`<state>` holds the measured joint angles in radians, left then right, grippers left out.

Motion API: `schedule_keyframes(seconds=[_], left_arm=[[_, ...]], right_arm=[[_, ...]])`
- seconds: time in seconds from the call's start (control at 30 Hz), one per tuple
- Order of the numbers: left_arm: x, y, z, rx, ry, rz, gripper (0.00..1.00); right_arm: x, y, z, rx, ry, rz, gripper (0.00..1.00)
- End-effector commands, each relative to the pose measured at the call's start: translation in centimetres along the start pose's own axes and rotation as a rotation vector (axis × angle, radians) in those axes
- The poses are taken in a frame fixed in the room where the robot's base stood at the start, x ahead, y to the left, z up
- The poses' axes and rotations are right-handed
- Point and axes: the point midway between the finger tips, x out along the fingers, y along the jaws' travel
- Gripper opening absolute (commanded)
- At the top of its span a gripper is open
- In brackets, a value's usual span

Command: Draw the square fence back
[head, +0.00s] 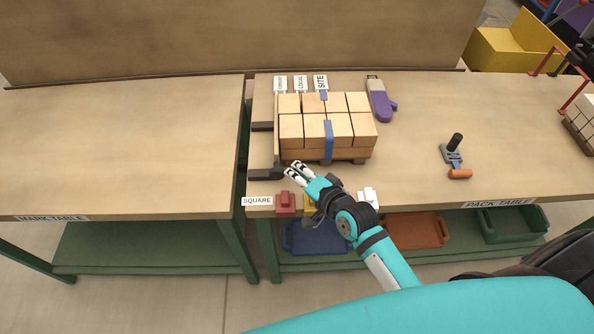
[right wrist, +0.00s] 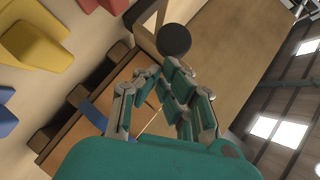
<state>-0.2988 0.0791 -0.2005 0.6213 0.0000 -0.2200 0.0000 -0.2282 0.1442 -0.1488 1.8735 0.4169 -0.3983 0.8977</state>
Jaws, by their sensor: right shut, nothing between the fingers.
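The fence beside the bricks has an upright pale board (head: 277,128) against the left side of the stack, with dark arms (head: 264,174) reaching left to the table edge. A "SQUARE" label (head: 257,201) sits on the front edge near it. My right gripper (head: 297,170) is shut and empty, at the stack's front left corner. In the right wrist view its fingers (right wrist: 152,85) are near a dark round knob (right wrist: 174,40); contact cannot be told. My left gripper is out of view.
Red (head: 286,204) and white (head: 369,196) blocks sit along the front edge. A purple mitt (head: 381,103) lies right of the stack, a strap tool (head: 453,153) farther right. Cards (head: 321,82) stand behind. The mark table (head: 120,140) at left is bare, across a gap.

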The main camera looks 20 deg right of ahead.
Motion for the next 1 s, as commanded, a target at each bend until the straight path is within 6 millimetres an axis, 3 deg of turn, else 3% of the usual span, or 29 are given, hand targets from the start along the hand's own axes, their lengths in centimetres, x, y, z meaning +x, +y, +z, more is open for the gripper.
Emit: schedule_keyframes(seconds=[0.17, 0.3, 0.5, 1.0], left_arm=[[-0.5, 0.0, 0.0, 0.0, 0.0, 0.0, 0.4], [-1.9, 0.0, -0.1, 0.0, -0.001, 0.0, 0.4], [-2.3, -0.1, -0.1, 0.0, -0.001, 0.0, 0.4], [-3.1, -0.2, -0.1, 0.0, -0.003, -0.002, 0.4]], right_arm=[[0.3, -0.5, 0.4, 0.004, 0.0, 0.0, 0.0], [1.6, -1.9, 2.2, 0.007, -0.001, 0.0, 0.0], [2.8, -2.5, 3.8, 0.002, -0.001, 0.0, 0.0], [2.7, -3.0, 3.5, 0.001, -0.004, 0.001, 0.0]])
